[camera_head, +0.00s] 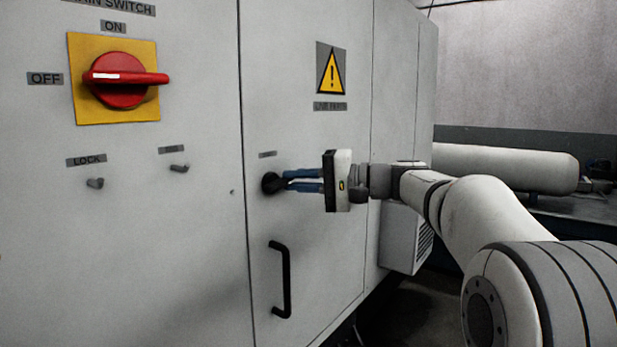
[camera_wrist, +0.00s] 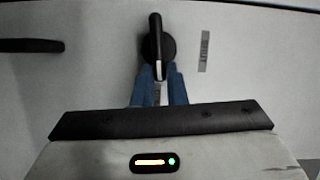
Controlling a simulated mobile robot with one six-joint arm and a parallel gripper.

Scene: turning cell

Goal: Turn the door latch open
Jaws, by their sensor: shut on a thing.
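The door latch (camera_head: 270,183) is a round black knob on the grey cabinet door, below a small label. In the wrist view the latch (camera_wrist: 155,28) shows a black lever across a round black base, with a pale mark at the lever's lower end. My gripper (camera_head: 288,181) reaches it from the right with blue fingers. In the wrist view my gripper (camera_wrist: 159,78) has its fingers on either side of the lever's lower end, shut on it. The fingers partly hide the latch in the head view.
A black door handle (camera_head: 280,280) is below the latch; it also shows in the wrist view (camera_wrist: 30,46). A box (camera_head: 405,236) protrudes at right.

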